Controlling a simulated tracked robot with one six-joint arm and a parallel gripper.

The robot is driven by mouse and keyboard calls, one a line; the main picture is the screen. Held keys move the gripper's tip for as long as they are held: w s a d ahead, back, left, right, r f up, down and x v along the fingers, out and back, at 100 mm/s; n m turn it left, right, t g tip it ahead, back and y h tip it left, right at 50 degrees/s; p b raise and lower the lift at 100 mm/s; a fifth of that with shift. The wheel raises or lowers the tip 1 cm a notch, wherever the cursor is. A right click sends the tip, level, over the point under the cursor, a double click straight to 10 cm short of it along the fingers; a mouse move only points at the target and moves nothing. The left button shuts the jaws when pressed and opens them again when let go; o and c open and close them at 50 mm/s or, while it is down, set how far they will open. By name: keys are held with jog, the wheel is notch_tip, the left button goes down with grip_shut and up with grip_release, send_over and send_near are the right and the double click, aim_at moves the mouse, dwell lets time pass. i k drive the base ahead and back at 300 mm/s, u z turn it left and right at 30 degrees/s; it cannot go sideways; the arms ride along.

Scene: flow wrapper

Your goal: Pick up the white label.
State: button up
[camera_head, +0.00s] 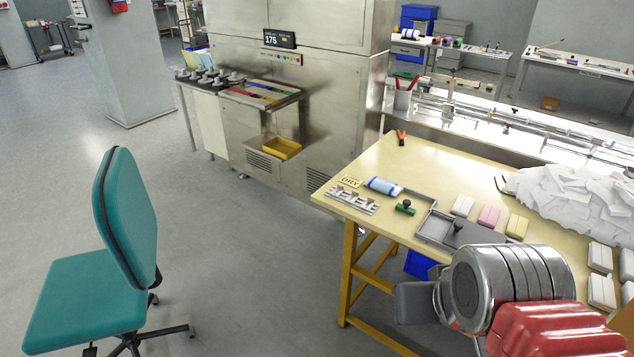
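A small white flat piece (462,205) lies on the cream-topped table (405,160), left of a similar pink piece (488,215) and a yellow one (517,227). It looks like the white label, but it is too small to read. My arm, with a silver joint and a red link, crosses the lower right in front of the table. I see no fingertips of my gripper, so its state does not show. The arm hides part of the table's near side.
A heap of white sheets (575,200) and several white packs (601,290) lie to the right. A grey tray (436,228), green-handled stamp (405,208) and blue-white roll (383,186) lie to the left. A teal chair (85,280) stands on open floor at left.

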aim_at(338, 190)
jog(key=u, duration=0.45)
jog(key=i, duration=1.45)
jog(key=u, duration=0.35)
